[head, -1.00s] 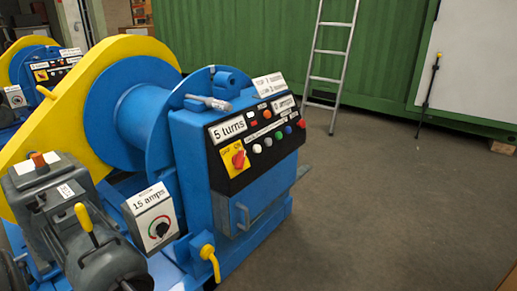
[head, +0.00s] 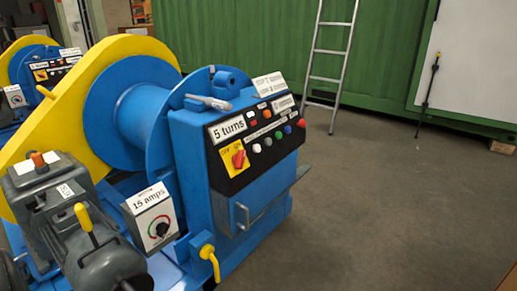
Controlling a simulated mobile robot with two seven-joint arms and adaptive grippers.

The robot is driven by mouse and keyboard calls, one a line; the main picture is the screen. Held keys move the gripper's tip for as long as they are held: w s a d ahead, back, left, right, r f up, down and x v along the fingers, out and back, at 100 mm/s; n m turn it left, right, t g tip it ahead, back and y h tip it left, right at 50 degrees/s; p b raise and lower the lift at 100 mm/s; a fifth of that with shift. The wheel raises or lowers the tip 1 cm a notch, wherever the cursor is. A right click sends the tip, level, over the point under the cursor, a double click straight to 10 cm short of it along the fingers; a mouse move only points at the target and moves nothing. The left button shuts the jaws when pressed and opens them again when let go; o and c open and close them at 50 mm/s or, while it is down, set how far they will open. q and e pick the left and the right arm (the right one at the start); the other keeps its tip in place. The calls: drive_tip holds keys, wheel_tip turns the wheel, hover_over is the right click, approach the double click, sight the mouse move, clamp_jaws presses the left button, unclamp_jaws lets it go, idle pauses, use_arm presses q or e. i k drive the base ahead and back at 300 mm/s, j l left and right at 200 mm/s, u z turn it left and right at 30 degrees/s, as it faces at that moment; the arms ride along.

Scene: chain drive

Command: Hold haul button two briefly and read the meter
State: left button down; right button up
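A blue winch (head: 190,190) with a yellow guard (head: 45,125) stands at the left of the head view. Its black control panel (head: 245,170) carries a row of round buttons (head: 267,141), white, green, blue and red among them. The button labels are too small to read. A red rotary switch on a yellow plate (head: 238,158) sits at the panel's lower left. A label (head: 228,129) reads "5 turns". A box with a dial (head: 153,216) bears the label "15 amps". Neither of my grippers is in view.
A second similar winch (head: 40,68) stands behind at the far left. A grey motor with a yellow lever (head: 85,235) is at the front left. A ladder (head: 330,65) leans on the green container wall (head: 260,35). The grey floor (head: 390,210) at right is clear.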

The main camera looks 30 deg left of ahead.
sight(256, 148)
drive_tip(key=u, duration=1.15)
drive_tip(key=i+l+u, duration=0.15)
drive_tip(key=u, duration=0.25)
drive_tip(key=i+l+u, duration=0.15)
drive_tip(key=l+u, duration=0.6)
drive_tip(key=i+l+u, duration=0.1)
drive_tip(key=l+u, duration=0.4)
drive_tip(key=l, duration=2.25)
drive_tip(key=k+u, duration=0.05)
